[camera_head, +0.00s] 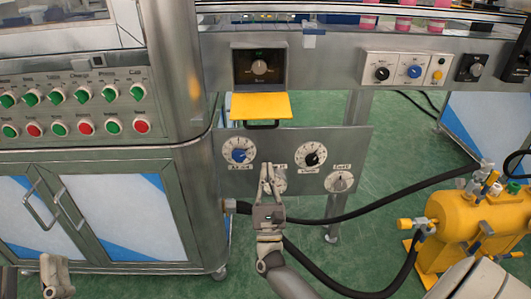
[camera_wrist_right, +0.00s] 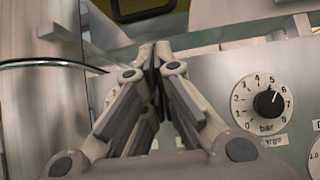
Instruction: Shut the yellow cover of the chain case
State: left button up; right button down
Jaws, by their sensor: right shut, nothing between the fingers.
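The yellow cover (camera_head: 261,106) hangs open below the dark case (camera_head: 259,66), sticking out toward me. A round dial shows inside the open case. A dark handle (camera_head: 262,125) runs along the cover's front edge. My right gripper (camera_head: 267,168) is shut and empty, pointing up, below the cover and in front of the gauge panel. In the right wrist view my closed fingertips (camera_wrist_right: 154,48) are in the middle, and a yellow-edged dark part, probably the cover, shows at the top. My left gripper (camera_head: 54,270) is partly in view at the lower left; its fingers are unclear.
A gauge panel (camera_head: 230,182) with several dials lies behind my right gripper. A control cabinet (camera_head: 80,165) with buttons stands at the left. A yellow tank (camera_head: 470,220) with black hoses is at the right. Switch boxes (camera_head: 408,70) sit on the beam at the upper right.

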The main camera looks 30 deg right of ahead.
pick_arm(q)
jog(key=shift+s+r+t, duration=0.3)
jog(key=shift+r, duration=0.15)
pick_arm(e)
jog(key=x, duration=0.9)
jog(key=shift+w+d+r, duration=0.15)
jog(key=shift+w+r, duration=0.05)
jog(key=shift+r, duration=0.1)
